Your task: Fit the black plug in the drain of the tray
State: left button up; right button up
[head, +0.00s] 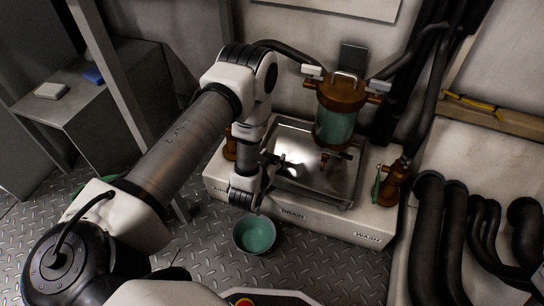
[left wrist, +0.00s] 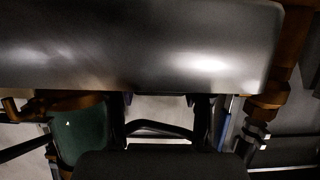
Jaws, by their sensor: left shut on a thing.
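The steel tray (head: 322,180) lies in the white frame, behind the DRAIN and WASH labels. Its shiny surface fills the top of the left wrist view (left wrist: 150,45). My left gripper (head: 270,161) is at the tray's left side in the head view, shut on a small dark thing that I take to be the black plug. The plug is mostly hidden by the dark fingers, and I cannot make out its outline. In the left wrist view my left gripper (left wrist: 162,108) has its fingertips by the tray's edge. I cannot make out the drain hole. My right gripper is not in view.
A brass vessel with green glass (head: 334,126) stands over the back of the tray. A grey bucket of green liquid (head: 254,235) is on the floor in front. A brass valve (head: 393,185) stands on the right; thick black pipes (head: 432,235) lie beyond it.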

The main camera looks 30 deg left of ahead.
pick_arm(q)
jog(key=shift+f, duration=0.25)
jog(key=o, duration=1.2)
jog(key=v, duration=1.2)
jog(key=shift+f, duration=0.1)
